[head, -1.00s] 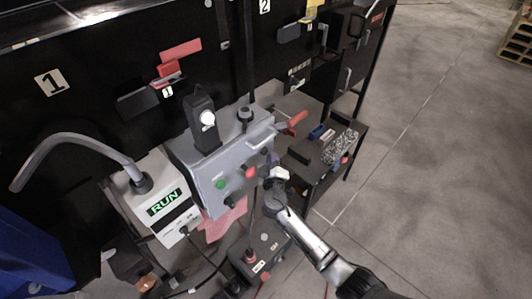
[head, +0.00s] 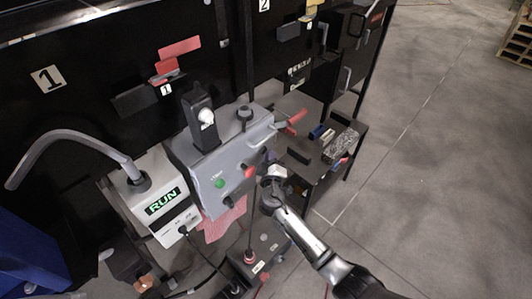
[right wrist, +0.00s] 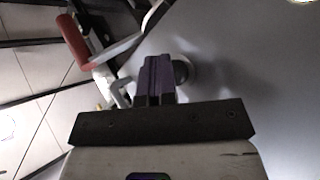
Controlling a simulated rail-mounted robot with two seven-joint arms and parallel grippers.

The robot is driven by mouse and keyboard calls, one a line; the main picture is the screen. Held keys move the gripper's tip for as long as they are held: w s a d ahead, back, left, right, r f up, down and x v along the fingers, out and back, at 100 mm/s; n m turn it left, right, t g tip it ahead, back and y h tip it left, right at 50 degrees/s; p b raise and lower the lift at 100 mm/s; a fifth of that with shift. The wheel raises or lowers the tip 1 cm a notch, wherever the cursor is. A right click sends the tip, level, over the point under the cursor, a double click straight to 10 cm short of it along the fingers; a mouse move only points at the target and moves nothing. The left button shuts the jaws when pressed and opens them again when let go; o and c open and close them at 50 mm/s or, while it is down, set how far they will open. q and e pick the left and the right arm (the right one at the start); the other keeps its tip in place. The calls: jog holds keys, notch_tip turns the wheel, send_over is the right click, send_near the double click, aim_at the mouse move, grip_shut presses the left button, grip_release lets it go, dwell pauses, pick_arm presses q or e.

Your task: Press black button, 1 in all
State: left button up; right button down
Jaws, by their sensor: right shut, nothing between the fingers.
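A grey control box (head: 205,165) carries a green button (head: 219,183), a red button (head: 250,172) and a black knob (head: 228,202) on its front panel. In the right wrist view, a round black button (right wrist: 182,71) stands on the grey panel (right wrist: 235,60), just beside my fingertips and partly hidden by them. I cannot tell whether they touch. My right gripper (head: 269,160) is at the right end of the box front, to the right of the red button. Its purple fingers (right wrist: 156,78) are shut and empty. My left gripper is not in view.
A red-handled lever (head: 296,117) sticks out at the box's right side; its handle (right wrist: 75,42) also shows in the right wrist view. A white RUN display box (head: 165,215) stands to the left. A dark table (head: 310,170) with small items is at right.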

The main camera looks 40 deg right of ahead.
jog(key=shift+w+f, duration=0.1)
jog(key=shift+s, duration=0.2)
dwell(0.4)
jog(key=shift+s+d, duration=0.1)
jog(key=shift+s, duration=0.55)
jog(key=s, duration=0.2)
jog(key=s+d+p, duration=0.1)
jog(key=s, duration=0.2)
dwell(0.3)
